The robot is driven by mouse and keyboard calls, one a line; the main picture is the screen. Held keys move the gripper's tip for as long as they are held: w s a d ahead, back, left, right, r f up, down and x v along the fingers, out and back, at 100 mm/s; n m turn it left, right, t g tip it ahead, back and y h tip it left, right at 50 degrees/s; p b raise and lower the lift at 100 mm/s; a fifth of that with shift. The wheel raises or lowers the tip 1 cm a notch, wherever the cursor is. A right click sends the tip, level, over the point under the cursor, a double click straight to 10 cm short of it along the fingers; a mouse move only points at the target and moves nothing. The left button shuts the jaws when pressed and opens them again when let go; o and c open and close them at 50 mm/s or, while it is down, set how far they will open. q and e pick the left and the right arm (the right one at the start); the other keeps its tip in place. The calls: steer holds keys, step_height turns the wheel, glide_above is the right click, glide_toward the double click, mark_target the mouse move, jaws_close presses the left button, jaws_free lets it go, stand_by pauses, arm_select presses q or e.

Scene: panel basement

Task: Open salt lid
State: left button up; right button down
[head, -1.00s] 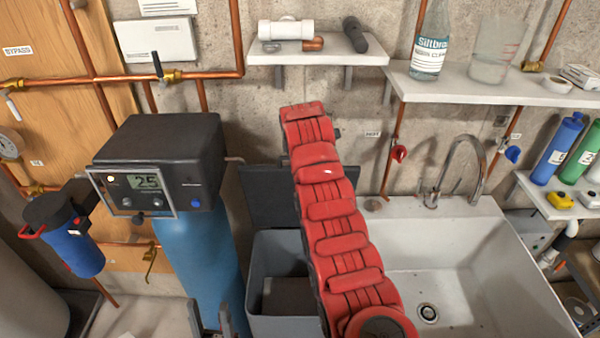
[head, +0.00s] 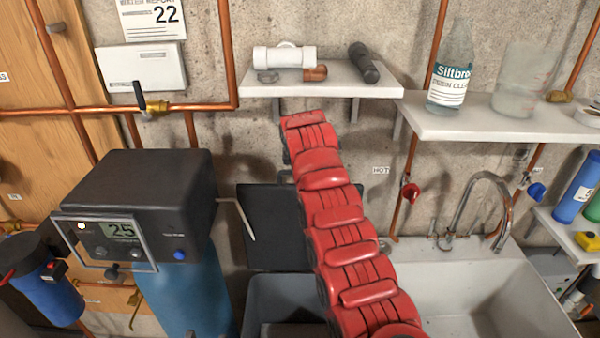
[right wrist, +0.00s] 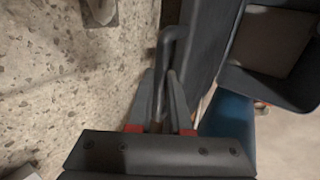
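The salt lid (head: 262,225) is a dark flat panel standing raised near the wall, behind the grey salt tank (head: 258,293). My red right arm covers its right part. In the right wrist view the lid (right wrist: 200,45) shows nearly edge-on, with the open tank (right wrist: 268,85) to its right. A dark bar handle (right wrist: 165,60) sits on the lid's wall side. My right gripper (right wrist: 164,85) has its fingers closely on both sides of this handle; the arm hides it in the head view. Only a small tip of my left gripper (head: 190,333) shows at the bottom edge.
A black control head (head: 140,195) on a blue cylinder (head: 195,295) stands left of the tank. The white sink (head: 460,285) is to the right. A small shelf (head: 330,80) with pipe fittings hangs above. The concrete wall (right wrist: 70,60) is close beside the right gripper.

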steer(key=c, duration=0.8)
jaws_free()
steer(key=shift+d+f, duration=0.1)
steer(key=shift+f, duration=0.05)
steer(key=shift+c, duration=0.2)
steer(key=b+v, duration=0.2)
steer(key=b, duration=0.1)
steer(key=shift+s, duration=0.1)
steer(key=s+r+b, duration=0.1)
steer(key=s, duration=1.1)
steer(key=shift+s+b, duration=0.2)
steer(key=shift+b, duration=0.2)
